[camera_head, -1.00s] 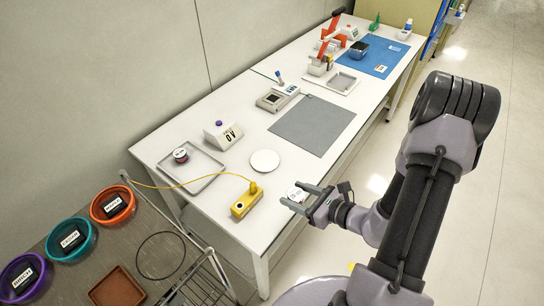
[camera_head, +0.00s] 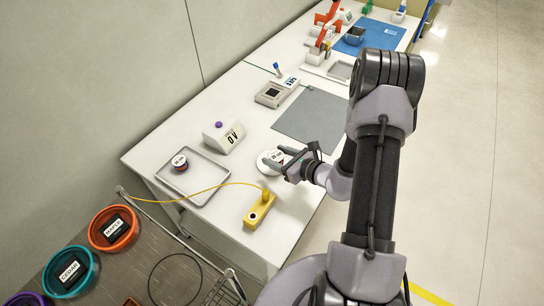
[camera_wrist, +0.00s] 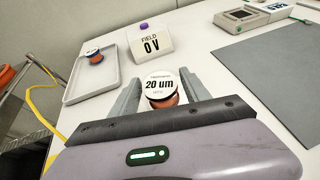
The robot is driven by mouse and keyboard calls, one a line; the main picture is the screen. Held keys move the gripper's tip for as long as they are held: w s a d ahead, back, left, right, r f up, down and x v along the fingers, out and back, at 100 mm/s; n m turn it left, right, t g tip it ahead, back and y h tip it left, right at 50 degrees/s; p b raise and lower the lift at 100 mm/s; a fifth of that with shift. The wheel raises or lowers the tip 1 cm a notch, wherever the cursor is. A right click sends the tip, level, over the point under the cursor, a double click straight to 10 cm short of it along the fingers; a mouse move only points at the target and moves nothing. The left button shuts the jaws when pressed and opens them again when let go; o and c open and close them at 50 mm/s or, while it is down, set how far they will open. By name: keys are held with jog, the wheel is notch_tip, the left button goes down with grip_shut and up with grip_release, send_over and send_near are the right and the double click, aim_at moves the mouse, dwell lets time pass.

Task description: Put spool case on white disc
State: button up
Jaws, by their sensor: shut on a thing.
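My gripper (camera_head: 280,160) is shut on the spool case, a small round case with a white "20 um" label (camera_wrist: 159,84) and a copper-coloured side. In the wrist view the case sits between the two grey fingers (camera_wrist: 158,92), label up. The white disc (camera_head: 262,168) is on the white table, left of the grey mat in the head view. The case and fingers overlap the disc in that view and hide part of it. I cannot tell whether the case touches the disc. The disc cannot be made out in the wrist view.
A grey tray (camera_head: 200,193) holds another labelled spool (camera_head: 180,162). A "0 V" field meter (camera_head: 224,138) stands behind the disc. A yellow block (camera_head: 259,211) with a cable is near the front edge. The grey mat (camera_head: 310,124) is bare.

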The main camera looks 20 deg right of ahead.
aim_at(278, 151)
jog(key=w, duration=0.3)
jog(key=shift+w+d+f, duration=0.1)
jog(key=shift+w+f, duration=0.25)
jog(key=shift+w, duration=0.05)
notch_tip(278, 151, down, 3)
jog(key=shift+f+b, duration=0.2)
jog(key=shift+b, duration=0.85)
jog(key=shift+r, duration=0.15)
jog(key=o, duration=1.4)
jog(key=shift+f, duration=0.2)
